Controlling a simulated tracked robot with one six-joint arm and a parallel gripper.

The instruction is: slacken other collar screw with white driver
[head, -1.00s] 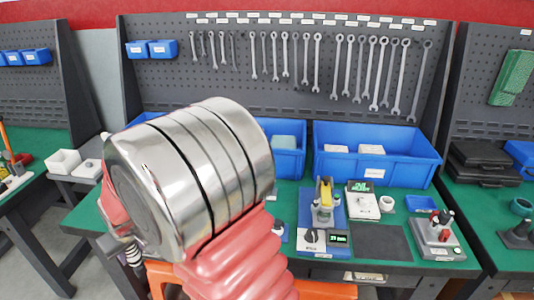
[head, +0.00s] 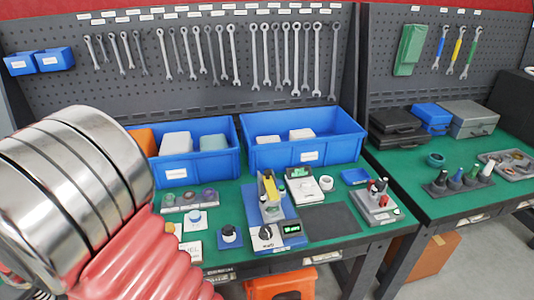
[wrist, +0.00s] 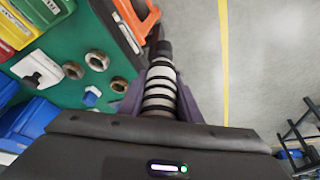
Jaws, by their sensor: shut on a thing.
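In the wrist view my gripper (wrist: 161,92) is shut on a ribbed handle with white and black bands, which looks like the white driver (wrist: 160,75). Its dark end points away from me, and its tip cannot be made out. In the head view a test fixture (head: 270,210) with a blue base and a yellow part stands on the middle bench. A collar and its screws are too small to tell there. My gripper and the driver do not show in the head view.
Blue bins (head: 305,150) line the back of the green bench. A small stand (head: 376,215) with red and dark upright items is right of a dark mat (head: 332,218). An orange stool (head: 280,284) stands in front. The wrist view shows several rings (wrist: 97,60) and grey floor (wrist: 270,60).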

